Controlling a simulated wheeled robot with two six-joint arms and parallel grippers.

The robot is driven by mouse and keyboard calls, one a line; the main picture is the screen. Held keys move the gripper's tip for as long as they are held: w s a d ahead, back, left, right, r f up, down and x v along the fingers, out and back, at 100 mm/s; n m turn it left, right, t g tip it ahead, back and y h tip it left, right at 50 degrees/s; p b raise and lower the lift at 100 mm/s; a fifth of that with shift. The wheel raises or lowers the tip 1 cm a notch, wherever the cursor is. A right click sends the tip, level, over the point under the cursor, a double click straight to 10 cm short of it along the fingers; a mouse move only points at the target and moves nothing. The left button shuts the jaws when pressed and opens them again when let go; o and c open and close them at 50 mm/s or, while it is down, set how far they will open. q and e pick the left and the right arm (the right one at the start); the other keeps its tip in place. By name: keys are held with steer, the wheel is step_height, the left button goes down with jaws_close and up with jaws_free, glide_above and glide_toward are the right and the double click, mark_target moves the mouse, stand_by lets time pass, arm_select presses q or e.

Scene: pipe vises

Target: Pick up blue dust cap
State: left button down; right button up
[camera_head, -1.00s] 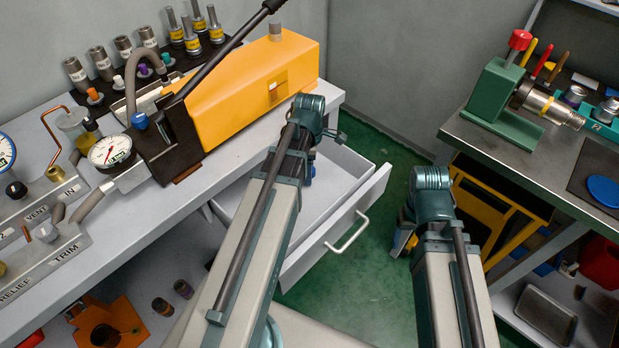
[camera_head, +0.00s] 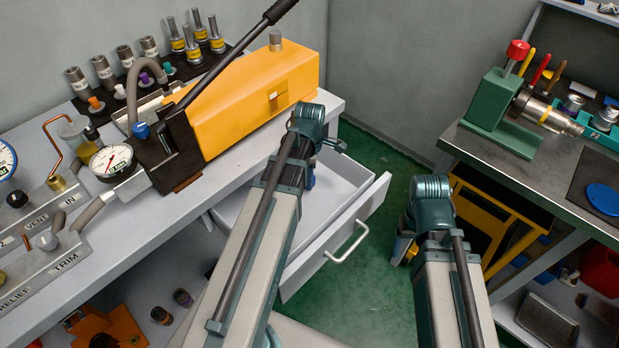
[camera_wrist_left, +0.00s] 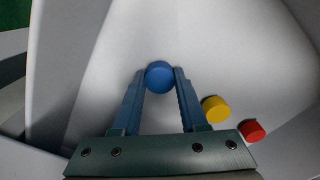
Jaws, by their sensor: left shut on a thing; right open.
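The blue dust cap (camera_wrist_left: 159,77) is between the fingertips of my left gripper (camera_wrist_left: 160,80) in the left wrist view, with a finger against each side. The left gripper is shut on it, over the floor of the open white drawer (camera_wrist_left: 215,50). In the head view my left gripper (camera_head: 312,178) is mostly hidden behind its wrist, above the open drawer (camera_head: 345,225). I cannot tell how high the cap is above the drawer floor. My right gripper (camera_head: 403,247) hangs low over the green floor at the right, away from the drawer, mostly hidden by its own arm.
A yellow cap (camera_wrist_left: 215,109) and a red cap (camera_wrist_left: 252,130) lie in the drawer right of the blue one. The drawer's walls surround my left gripper. The bench with the yellow pump (camera_head: 255,95) stands at left, a dark-topped bench (camera_head: 520,165) at right.

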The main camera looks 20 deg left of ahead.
step_height(320, 180, up, 10)
steer(key=p, duration=0.9)
steer(key=shift+p, duration=0.35)
steer(key=shift+f, duration=0.1)
